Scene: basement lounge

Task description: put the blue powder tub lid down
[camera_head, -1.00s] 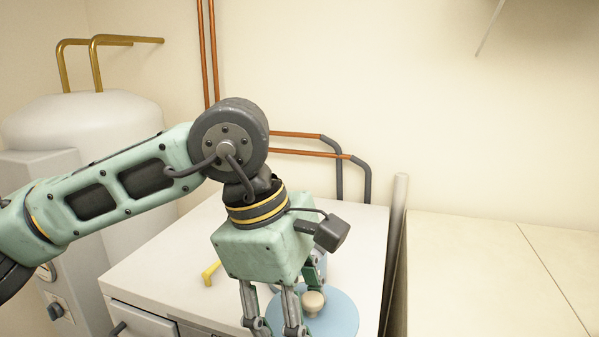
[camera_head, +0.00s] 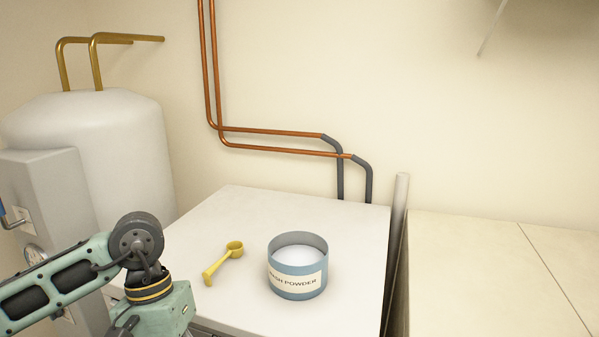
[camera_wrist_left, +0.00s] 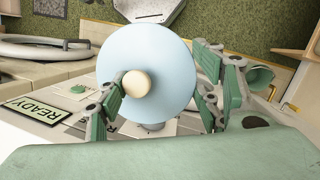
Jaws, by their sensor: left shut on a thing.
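The blue powder tub lid (camera_wrist_left: 172,62) is a pale blue disc with a cream knob, seen face-on in the left wrist view. My left gripper (camera_wrist_left: 148,86) is shut on it, with fingers on both sides of the knob; the exact contact is hard to see. In the head view my left gripper's body is at the bottom left, and its fingers and the lid are out of frame. The blue tub (camera_head: 297,284), labelled as wash powder, stands open on the white top (camera_head: 230,308) with white powder inside. My right gripper is not in view.
A yellow scoop (camera_head: 225,262) lies left of the tub. A white tank (camera_head: 110,135) stands at the left, and copper pipes (camera_head: 270,134) run along the wall. A beige surface (camera_head: 490,270) lies to the right. A READY sign (camera_wrist_left: 35,112) shows in the wrist view.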

